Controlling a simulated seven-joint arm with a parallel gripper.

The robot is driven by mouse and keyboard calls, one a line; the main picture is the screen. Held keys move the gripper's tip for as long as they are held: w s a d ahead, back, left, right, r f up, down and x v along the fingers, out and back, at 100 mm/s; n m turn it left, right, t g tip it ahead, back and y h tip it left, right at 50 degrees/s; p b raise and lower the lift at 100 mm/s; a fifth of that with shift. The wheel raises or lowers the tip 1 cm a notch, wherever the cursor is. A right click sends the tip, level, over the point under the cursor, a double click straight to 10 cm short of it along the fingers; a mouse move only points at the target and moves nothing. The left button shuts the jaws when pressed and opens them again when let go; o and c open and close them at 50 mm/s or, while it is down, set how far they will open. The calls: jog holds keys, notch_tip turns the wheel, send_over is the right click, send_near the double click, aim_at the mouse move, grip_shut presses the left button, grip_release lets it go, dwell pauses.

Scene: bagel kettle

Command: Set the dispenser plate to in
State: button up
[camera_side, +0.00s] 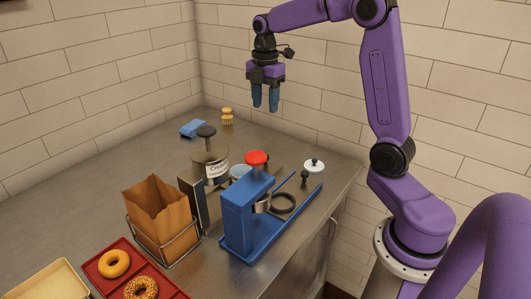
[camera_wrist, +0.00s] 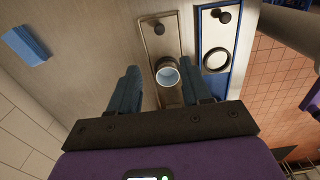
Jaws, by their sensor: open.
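My gripper (camera_side: 265,107) is open and empty, high above the back of the counter, fingers pointing down. In the wrist view its two blue fingers (camera_wrist: 160,84) are spread, with a pale cup (camera_wrist: 168,74) seen between them, far below. A blue dispenser (camera_side: 245,215) with a red top stands on the counter in the side view. Its blue-edged base holds a black ring (camera_side: 283,203), also seen in the wrist view (camera_wrist: 215,60). A steel plate (camera_wrist: 160,45) with a black knob (camera_wrist: 159,28) lies beside it. I cannot tell the dispenser plate's setting.
A paper bag (camera_side: 158,212) in a wire holder and a red tray (camera_side: 124,292) with bagels are at front left. A blue sponge (camera_side: 192,128) and a brush (camera_side: 227,116) lie at the back.

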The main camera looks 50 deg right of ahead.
notch_tip(320, 180, down, 17)
jog(key=shift+f, duration=0.2)
dwell(0.5)
grip_shut()
